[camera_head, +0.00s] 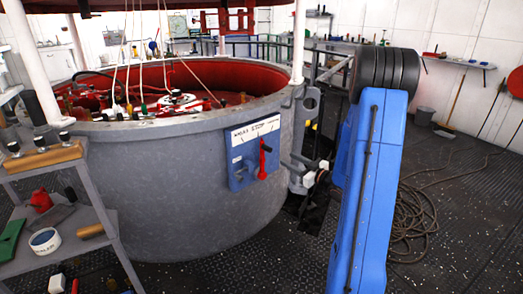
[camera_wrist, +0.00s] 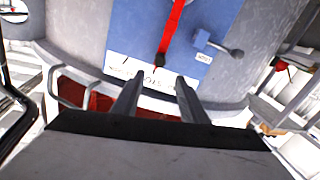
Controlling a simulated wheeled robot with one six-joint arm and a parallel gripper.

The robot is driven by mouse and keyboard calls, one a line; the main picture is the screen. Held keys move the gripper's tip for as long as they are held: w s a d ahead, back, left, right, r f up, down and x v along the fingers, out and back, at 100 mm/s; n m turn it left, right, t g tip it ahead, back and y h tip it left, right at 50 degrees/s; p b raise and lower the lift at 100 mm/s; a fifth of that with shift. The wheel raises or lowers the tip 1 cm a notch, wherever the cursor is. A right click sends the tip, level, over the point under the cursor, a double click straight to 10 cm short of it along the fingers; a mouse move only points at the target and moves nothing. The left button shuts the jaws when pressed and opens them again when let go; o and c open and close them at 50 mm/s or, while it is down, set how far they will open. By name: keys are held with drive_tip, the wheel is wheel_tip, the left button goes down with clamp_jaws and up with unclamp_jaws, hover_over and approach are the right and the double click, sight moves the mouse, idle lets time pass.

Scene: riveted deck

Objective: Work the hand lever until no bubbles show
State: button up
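The hand lever (camera_head: 263,162) is red and sits on a blue panel (camera_head: 240,181) on the side of a grey tank (camera_head: 170,190). In the wrist view the lever (camera_wrist: 172,32) runs down to a dark end near the white strip (camera_wrist: 145,73). My gripper (camera_wrist: 158,82) is open, its two dark fingers apart, with the lever's end ahead of the gap and nothing between them. No bubbles can be made out.
A short grey handle with a dark knob (camera_wrist: 234,53) sticks out beside the lever in the wrist view. A grey step shelf (camera_head: 70,214) with tools stands at left. Coiled rope (camera_head: 412,222) lies on the dark deck at right. Open deck (camera_head: 455,230) extends beyond it.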

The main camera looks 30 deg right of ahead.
sight(263, 146)
drive_tip(key=x, duration=1.7)
drive_tip(key=shift+w, duration=0.15)
